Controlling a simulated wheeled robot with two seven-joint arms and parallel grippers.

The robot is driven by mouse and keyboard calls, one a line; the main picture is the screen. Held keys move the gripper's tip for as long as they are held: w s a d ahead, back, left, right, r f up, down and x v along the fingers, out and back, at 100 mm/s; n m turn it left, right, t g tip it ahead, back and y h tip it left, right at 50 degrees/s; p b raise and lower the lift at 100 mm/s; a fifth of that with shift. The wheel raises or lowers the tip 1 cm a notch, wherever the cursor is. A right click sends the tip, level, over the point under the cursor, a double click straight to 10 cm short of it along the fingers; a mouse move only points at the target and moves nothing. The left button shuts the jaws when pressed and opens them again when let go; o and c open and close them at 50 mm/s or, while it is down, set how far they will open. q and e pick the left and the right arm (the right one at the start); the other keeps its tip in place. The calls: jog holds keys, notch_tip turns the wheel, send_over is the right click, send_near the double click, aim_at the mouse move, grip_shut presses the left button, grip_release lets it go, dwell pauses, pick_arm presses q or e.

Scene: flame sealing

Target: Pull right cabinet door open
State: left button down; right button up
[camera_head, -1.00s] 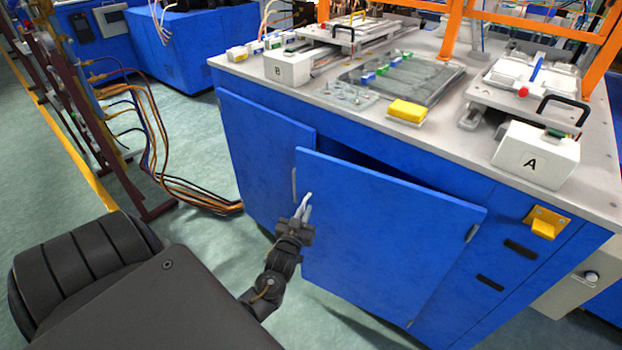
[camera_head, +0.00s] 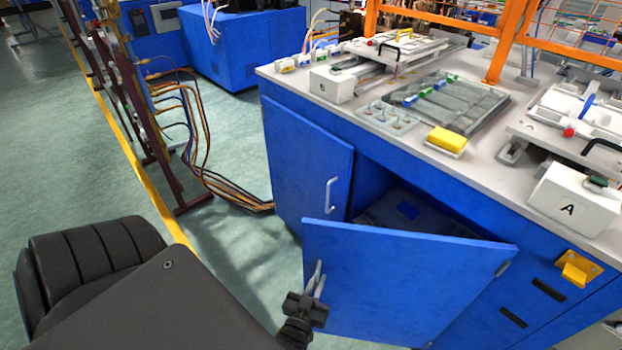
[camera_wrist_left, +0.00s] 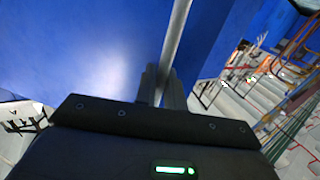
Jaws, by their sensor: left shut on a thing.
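The right cabinet door (camera_head: 400,275) is a blue panel swung part way out from the cabinet, hinged at its right edge. My left gripper (camera_head: 317,282) is at the door's free left edge, shut on its metal handle. In the left wrist view the handle (camera_wrist_left: 178,45) runs as a grey bar between the two fingers (camera_wrist_left: 160,88), with the blue door face behind it. The left cabinet door (camera_head: 308,160) looks shut, with its white handle (camera_head: 330,195) showing. A dark box-like thing (camera_head: 420,215) shows inside the opening. My right gripper is not in view.
Cables (camera_head: 215,185) lie on the floor at left. Open green floor (camera_head: 235,235) lies left of the cabinet.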

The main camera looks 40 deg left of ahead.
pick_arm(q)
jog(key=shift+s+d, duration=0.1)
jog(key=shift+d, duration=0.05)
jog(key=c, duration=1.6)
grip_release()
jog(key=shift+c, duration=0.2)
jog(key=shift+s, duration=0.1)
